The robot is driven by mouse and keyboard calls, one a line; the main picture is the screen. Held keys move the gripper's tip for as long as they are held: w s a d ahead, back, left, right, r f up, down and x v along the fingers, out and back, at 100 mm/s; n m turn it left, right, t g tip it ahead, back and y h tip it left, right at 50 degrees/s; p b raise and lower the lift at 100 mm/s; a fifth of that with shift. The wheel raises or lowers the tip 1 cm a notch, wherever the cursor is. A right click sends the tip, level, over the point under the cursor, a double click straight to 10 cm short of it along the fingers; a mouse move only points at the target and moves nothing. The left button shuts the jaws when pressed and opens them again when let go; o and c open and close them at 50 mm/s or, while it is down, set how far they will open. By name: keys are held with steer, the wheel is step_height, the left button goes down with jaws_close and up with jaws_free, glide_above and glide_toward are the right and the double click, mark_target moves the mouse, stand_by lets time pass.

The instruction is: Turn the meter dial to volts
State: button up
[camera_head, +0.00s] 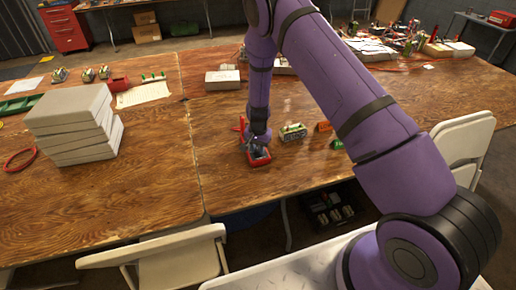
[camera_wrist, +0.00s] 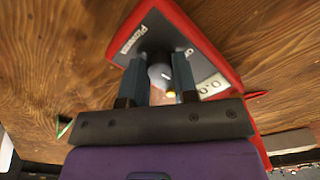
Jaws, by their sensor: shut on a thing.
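The red meter (camera_head: 259,158) lies on the wooden table below my gripper. In the wrist view the meter (camera_wrist: 221,55) shows a red rim around a dark face, with printed lettering at the upper left and a pale display reading "0.0" at the right. The dial (camera_wrist: 159,74) is a rounded grey knob on that face. My gripper (camera_wrist: 160,84) is over the meter with its two fingers on either side of the dial, shut on it. The fingers and palm hide part of the face, and the dial's setting cannot be read.
A stack of grey-white boxes (camera_head: 72,125) stands on the left table. A green-and-white block (camera_head: 293,132) and small orange and green pieces sit right of the meter. A white box (camera_head: 222,80) is behind it. Bare wood lies left of the meter.

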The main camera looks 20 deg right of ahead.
mark_target(258, 150)
stand_by(0.4)
steer(key=o, duration=0.9)
steer(key=shift+r, duration=0.1)
step_height(258, 150, up, 11)
steer(key=shift+f, duration=0.2)
